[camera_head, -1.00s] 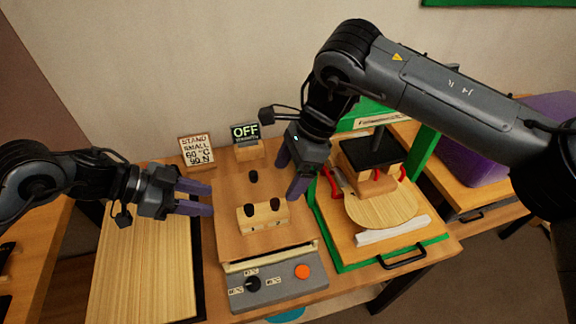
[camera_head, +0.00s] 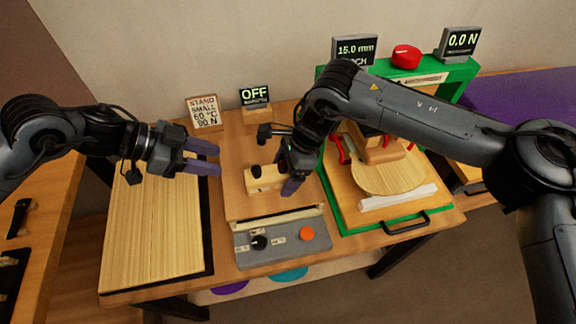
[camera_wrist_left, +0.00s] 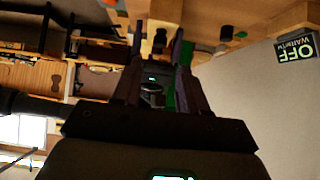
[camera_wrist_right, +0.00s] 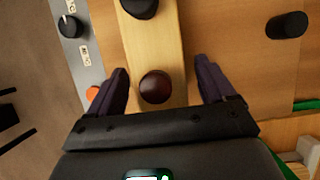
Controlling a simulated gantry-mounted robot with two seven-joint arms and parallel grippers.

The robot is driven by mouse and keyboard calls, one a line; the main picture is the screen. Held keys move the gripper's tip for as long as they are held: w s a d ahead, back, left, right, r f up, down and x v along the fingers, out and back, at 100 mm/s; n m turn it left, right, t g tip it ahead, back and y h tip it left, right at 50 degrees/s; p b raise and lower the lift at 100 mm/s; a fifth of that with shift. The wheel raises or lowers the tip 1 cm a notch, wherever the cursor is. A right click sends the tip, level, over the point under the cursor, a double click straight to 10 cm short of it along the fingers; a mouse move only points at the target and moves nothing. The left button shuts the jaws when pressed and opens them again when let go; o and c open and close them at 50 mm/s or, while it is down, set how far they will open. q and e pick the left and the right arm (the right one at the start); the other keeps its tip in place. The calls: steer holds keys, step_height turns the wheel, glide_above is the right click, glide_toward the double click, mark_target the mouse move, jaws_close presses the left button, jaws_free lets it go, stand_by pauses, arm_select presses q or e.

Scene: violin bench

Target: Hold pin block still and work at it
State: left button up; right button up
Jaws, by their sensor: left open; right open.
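The pin block (camera_head: 262,182) is a pale wooden block with dark round pins, on the brown board at the bench's middle. In the right wrist view the block (camera_wrist_right: 158,50) runs between my right gripper's fingers, with a dark red-brown pin (camera_wrist_right: 155,86) and a black pin on it. My right gripper (camera_wrist_right: 173,90) is open, one finger on each side of the block, with gaps visible. In the head view my right gripper (camera_head: 290,184) covers the block's right end. My left gripper (camera_head: 212,160) is open and empty, left of the block, pointing right.
A grey control panel (camera_head: 283,242) with a black knob and an orange button lies in front. A green-framed press (camera_head: 335,200) holding a wooden plate stands right. A pale wooden board (camera_head: 150,235) lies left.

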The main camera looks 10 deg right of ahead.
steer(key=c, duration=1.1)
arm_select(q)
steer(key=shift+o, duration=0.4)
